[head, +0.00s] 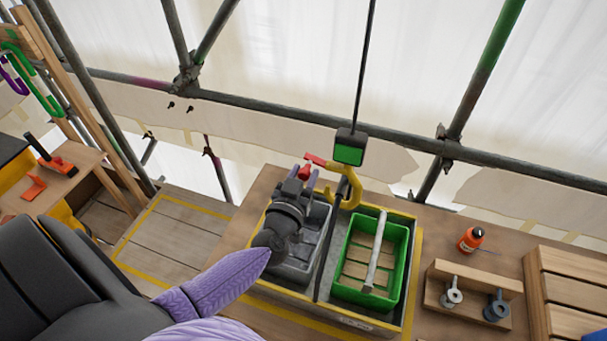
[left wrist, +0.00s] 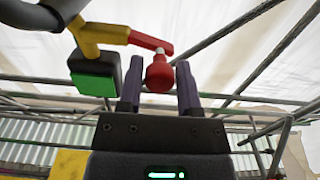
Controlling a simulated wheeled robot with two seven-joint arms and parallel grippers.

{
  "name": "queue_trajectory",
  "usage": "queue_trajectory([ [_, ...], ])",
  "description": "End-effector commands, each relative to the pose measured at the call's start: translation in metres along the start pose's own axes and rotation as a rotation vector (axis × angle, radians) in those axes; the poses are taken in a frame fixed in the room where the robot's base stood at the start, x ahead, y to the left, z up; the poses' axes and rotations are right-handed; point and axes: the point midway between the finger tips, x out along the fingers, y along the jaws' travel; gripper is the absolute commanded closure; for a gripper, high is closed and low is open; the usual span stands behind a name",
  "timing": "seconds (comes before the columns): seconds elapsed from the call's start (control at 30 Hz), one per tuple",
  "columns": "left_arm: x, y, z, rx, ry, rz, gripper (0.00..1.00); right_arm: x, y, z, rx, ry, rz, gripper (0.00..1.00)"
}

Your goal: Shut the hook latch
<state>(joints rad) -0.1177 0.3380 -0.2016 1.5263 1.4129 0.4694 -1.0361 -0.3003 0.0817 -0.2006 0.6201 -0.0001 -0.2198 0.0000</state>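The yellow hook (head: 350,188) hangs from a cable under a black block with a green face (head: 348,152). Its red latch (head: 316,160) sticks out to the left, away from the hook's body, with a red knob (head: 305,172) at its end. The left wrist view shows the red latch (left wrist: 150,41) and the knob (left wrist: 160,75) closer, with the green-faced block (left wrist: 95,78) to the left. My left gripper (head: 304,183) has its purple fingers spread, one on each side of the knob (left wrist: 160,92), with narrow gaps showing. My right gripper is out of view.
Below the hook stands a carrier with a grey bin (head: 305,262) and a green crate (head: 403,250) with a pale handle bar. An orange bottle (head: 471,239) and a wooden rack (head: 468,274) stand on the bench to the right. Scaffold poles cross behind.

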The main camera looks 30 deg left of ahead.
Motion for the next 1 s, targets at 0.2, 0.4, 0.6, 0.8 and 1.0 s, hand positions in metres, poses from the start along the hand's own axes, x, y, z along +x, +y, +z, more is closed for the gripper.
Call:
queue_trajectory([
  [0.2,0.0,0.0,0.0,0.0,0.0,0.0,1.0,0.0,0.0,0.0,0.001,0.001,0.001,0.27],
  [0.4,0.0,0.0,0.0,-0.004,0.0,0.0,1.0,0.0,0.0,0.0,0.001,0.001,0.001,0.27],
  [0.6,0.0,-0.001,0.003,-0.05,-0.001,-0.001,1.0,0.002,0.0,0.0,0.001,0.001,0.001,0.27],
  [0.8,0.0,-0.001,0.009,-0.178,-0.001,0.0,1.0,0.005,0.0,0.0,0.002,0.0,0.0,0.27],
  [1.0,0.0,-0.001,0.016,-0.362,-0.001,-0.001,1.0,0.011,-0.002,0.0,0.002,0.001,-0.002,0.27],
])
